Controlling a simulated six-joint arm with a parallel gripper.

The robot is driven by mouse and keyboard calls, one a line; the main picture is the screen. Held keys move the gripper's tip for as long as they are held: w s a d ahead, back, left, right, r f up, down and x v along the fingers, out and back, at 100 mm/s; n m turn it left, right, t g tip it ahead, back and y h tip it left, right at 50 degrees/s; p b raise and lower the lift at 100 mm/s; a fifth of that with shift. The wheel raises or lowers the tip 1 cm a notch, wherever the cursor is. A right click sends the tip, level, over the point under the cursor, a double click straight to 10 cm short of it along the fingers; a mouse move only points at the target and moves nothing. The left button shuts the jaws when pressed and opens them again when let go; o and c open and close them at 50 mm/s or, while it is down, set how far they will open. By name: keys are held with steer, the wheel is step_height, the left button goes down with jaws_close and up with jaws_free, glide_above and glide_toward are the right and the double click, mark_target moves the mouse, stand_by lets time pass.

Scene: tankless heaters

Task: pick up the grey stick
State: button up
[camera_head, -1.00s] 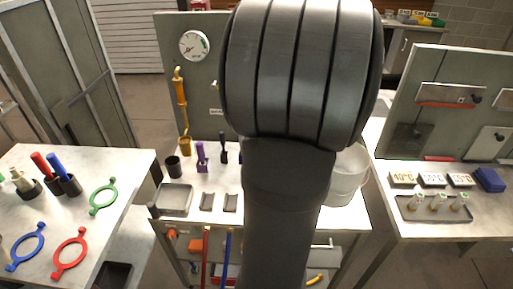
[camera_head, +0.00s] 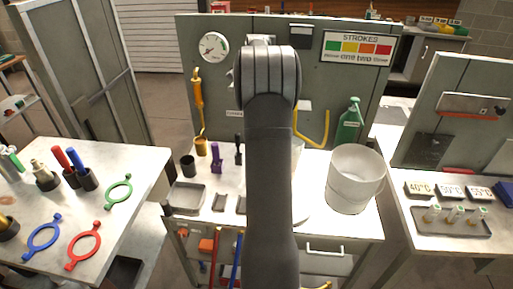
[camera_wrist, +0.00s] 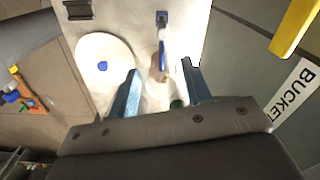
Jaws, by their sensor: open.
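I cannot pick out a grey stick with certainty in either view. My gripper (camera_wrist: 161,82) shows in the wrist view with its two bluish fingers apart, and no thing is clearly held between them. Just past the fingertips, an upright blue-handled thing (camera_wrist: 162,35) shows over the pale surface. In the head view my arm hides the gripper and the middle of the workbench. A slim dark tool (camera_head: 238,150) stands beside a purple tool (camera_head: 216,157) on that bench, left of my arm.
A white bucket (camera_head: 354,182) and green bottle (camera_head: 349,122) stand right of my arm. A grey tray (camera_head: 187,197) lies at the bench's left. The left table holds coloured rings (camera_head: 83,246). A white disc (camera_wrist: 106,70) with a blue knob lies left of my fingers.

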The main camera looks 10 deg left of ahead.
steer(key=f, duration=1.2)
steer(key=shift+a, duration=0.2)
steer(key=shift+w+a+f, duration=0.1)
steer(key=shift+w+f, duration=0.05)
steer(key=shift+f, duration=1.2)
steer(key=shift+w+a+f, duration=0.1)
steer(key=shift+w+f, duration=0.05)
steer(key=shift+f, duration=1.2)
jaws_close()
